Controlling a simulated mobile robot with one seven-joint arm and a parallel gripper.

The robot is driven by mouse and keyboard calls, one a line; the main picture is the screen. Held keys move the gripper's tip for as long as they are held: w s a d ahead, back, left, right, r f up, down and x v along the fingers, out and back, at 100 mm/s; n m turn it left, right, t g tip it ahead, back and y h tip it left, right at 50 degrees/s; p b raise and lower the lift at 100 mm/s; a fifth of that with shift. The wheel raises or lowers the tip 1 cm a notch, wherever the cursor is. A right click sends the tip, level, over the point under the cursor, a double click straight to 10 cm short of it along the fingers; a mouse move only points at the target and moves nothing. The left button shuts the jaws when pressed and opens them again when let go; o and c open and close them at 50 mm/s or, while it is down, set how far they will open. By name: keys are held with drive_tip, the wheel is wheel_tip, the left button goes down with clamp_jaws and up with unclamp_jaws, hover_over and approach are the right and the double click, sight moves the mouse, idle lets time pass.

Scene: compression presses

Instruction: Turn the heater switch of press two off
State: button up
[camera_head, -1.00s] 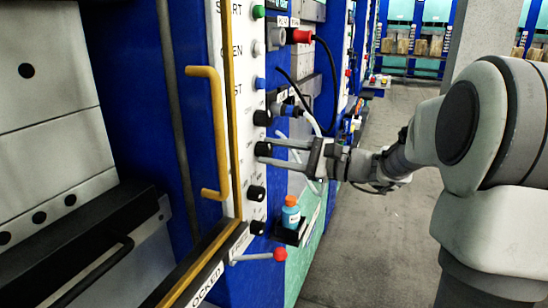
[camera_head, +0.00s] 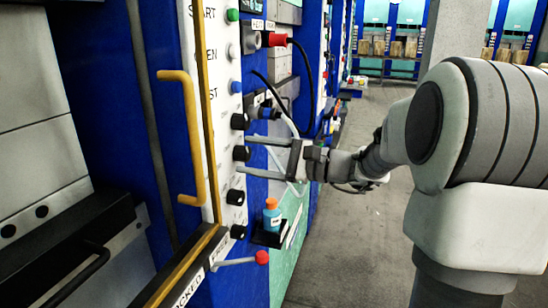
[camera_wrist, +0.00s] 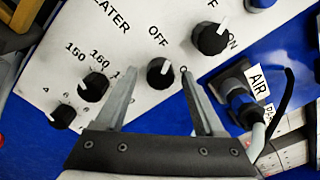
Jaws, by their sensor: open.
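My gripper (camera_head: 243,155) is open, its two fingers pointing at the white press panel (camera_head: 221,150). In the wrist view my gripper (camera_wrist: 162,75) has one finger on each side of a black knob (camera_wrist: 160,72). The knob also shows in the head view (camera_head: 241,153), just past the fingertips. Its white pointer aims up and right in the wrist view, between an OFF label and a label partly hidden by a finger. Contact cannot be told. Another black knob (camera_wrist: 210,38) with OFF and ON labels lies up and right.
Numbered dial knobs (camera_wrist: 95,86) lie left of my fingers in the wrist view. A cable plug (camera_wrist: 240,105) marked AIR is close to the right finger. A yellow handle (camera_head: 191,140), a small blue bottle (camera_head: 271,217) and a red-tipped lever (camera_head: 261,257) are near. The floor at right is clear.

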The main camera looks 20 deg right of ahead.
drive_tip(key=p+v, duration=0.1)
drive_tip(key=v, duration=1.6)
